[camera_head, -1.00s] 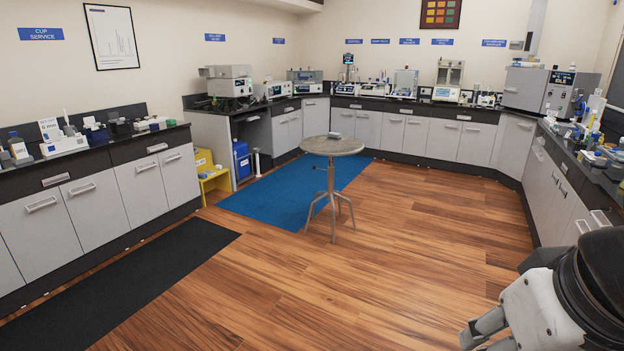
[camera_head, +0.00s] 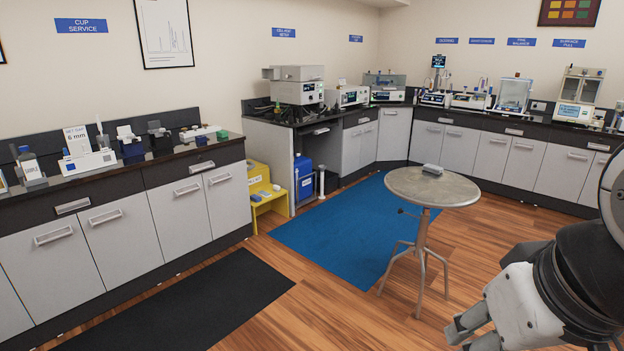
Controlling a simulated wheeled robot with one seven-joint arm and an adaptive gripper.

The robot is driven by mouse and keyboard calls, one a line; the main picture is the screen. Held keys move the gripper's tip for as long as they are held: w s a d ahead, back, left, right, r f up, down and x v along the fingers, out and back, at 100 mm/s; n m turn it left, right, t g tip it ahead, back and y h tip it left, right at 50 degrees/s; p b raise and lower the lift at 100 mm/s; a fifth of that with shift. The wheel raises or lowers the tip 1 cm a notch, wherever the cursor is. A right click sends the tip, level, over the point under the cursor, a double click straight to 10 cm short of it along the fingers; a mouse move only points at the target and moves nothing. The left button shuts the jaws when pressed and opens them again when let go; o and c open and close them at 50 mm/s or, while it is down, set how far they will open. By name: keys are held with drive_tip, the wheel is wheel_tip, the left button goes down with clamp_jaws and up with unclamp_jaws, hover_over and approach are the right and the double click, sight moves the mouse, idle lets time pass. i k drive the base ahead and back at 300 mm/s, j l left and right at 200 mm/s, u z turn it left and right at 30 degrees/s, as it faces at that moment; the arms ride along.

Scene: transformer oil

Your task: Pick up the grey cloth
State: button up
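A small light-grey object (camera_head: 433,170) lies on top of the round stool (camera_head: 405,186). It may be the folded grey cloth, but it is too small to tell. I see no other clear grey cloth. My gripper (camera_head: 468,333) shows at the lower right, partly cut off by the bottom edge, well apart from the stool and the object. Whether its fingers are apart or together does not show clearly.
A counter (camera_head: 125,170) with small instruments runs along the left; another counter (camera_head: 480,124) runs along the back. A black mat (camera_head: 190,305) and a blue mat (camera_head: 330,240) lie on the floor. A yellow step stool (camera_head: 262,190) stands beside the left counter. Wooden floor is open around the round stool.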

sight(436, 170)
drive_tip(key=i+z, duration=0.1)
drive_tip(key=i, duration=0.55)
drive_tip(key=i+j, duration=0.1)
drive_tip(key=i, duration=0.55)
drive_tip(key=i+z, duration=0.15)
drive_tip(key=i, duration=0.5)
drive_tip(key=i+j+z, duration=0.1)
drive_tip(key=i, duration=0.5)
drive_tip(key=i+z, duration=0.35)
drive_tip(key=i+j+z, duration=0.15)
drive_tip(key=i+z, duration=0.25)
drive_tip(key=i, duration=0.15)
drive_tip(key=i+j+z, duration=0.35)
drive_tip(key=i+l, duration=0.1)
